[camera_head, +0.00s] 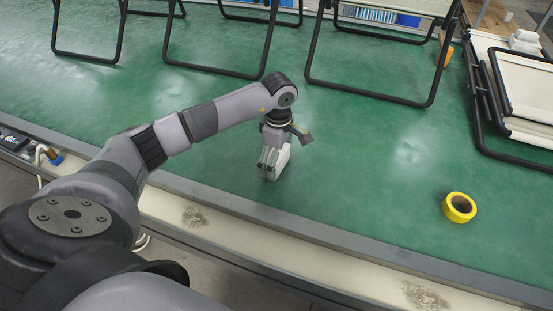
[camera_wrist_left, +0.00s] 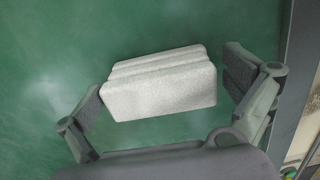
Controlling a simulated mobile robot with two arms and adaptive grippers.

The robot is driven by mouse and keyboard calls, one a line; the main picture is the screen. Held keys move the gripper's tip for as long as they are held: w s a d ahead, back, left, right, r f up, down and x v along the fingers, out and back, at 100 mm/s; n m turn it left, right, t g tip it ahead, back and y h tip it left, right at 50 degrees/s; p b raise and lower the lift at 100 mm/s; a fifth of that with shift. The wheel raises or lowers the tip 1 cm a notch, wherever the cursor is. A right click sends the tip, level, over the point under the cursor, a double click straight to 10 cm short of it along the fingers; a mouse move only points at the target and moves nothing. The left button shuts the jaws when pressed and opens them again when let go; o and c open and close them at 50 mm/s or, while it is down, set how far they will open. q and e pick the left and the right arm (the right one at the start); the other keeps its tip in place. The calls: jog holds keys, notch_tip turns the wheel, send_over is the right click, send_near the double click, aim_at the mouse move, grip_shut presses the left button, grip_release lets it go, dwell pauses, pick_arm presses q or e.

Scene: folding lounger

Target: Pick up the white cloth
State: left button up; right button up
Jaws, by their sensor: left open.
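The white cloth (camera_wrist_left: 160,88) is a folded, layered block on the green surface. In the left wrist view it lies between the two fingers of my left gripper (camera_wrist_left: 164,75). The left finger is close to its left end, and a small gap shows at the right finger. In the head view the cloth (camera_head: 283,158) is partly hidden behind my left gripper (camera_head: 270,160), which points down over it. The left gripper is open. My right gripper is not in view.
A yellow tape roll (camera_head: 459,208) lies to the right on the green table (camera_head: 350,180). Black-framed loungers stand along the back, and a folded lounger (camera_head: 525,90) lies at the far right. White folded pieces (camera_head: 525,41) sit at the upper right. The table's front edge is close to the gripper.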

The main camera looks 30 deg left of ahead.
pick_arm(q)
jog(key=shift+c, duration=0.4)
jog(key=c, duration=0.9)
jog(key=shift+r, duration=0.1)
notch_tip(320, 180, up, 20)
